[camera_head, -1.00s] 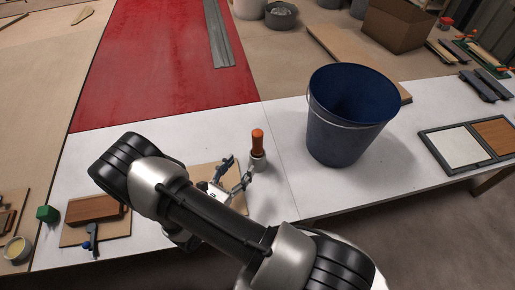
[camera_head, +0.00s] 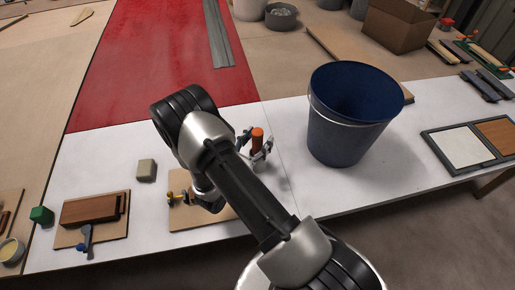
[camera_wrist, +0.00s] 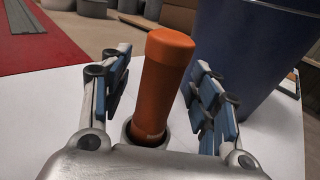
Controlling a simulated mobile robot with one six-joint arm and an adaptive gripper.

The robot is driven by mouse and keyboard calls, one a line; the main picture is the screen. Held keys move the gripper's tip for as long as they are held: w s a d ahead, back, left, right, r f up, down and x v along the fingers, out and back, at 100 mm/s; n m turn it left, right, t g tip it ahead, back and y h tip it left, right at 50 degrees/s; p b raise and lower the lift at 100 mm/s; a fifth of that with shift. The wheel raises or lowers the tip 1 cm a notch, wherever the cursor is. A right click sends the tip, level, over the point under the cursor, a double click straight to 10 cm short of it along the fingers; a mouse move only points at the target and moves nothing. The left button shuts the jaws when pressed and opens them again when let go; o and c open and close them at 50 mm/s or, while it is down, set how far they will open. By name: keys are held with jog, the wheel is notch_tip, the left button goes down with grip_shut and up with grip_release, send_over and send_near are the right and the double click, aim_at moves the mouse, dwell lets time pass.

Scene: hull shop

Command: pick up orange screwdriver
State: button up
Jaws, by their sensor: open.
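The orange screwdriver (camera_head: 257,138) stands upright on the white table, handle up, with its lower end in a small light-coloured round holder. In the wrist view its orange handle (camera_wrist: 161,85) rises between the fingers, and the holder's rim (camera_wrist: 130,131) shows at its base. My gripper (camera_head: 256,146) is open around the handle, one finger on each side. In the wrist view the blue pads of my gripper (camera_wrist: 158,95) are apart from the handle, with a visible gap on both sides. The screwdriver's shaft is hidden inside the holder.
A large dark blue bucket (camera_head: 340,135) stands close to the right of the screwdriver. Left are a grey block (camera_head: 146,170), a board with brown wood (camera_head: 90,209) and a green block (camera_head: 41,215). A red panel (camera_head: 150,75) lies behind.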

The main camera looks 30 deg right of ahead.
jog(key=c, duration=1.1)
jog(key=shift+r, duration=0.15)
jog(key=shift+c, duration=0.2)
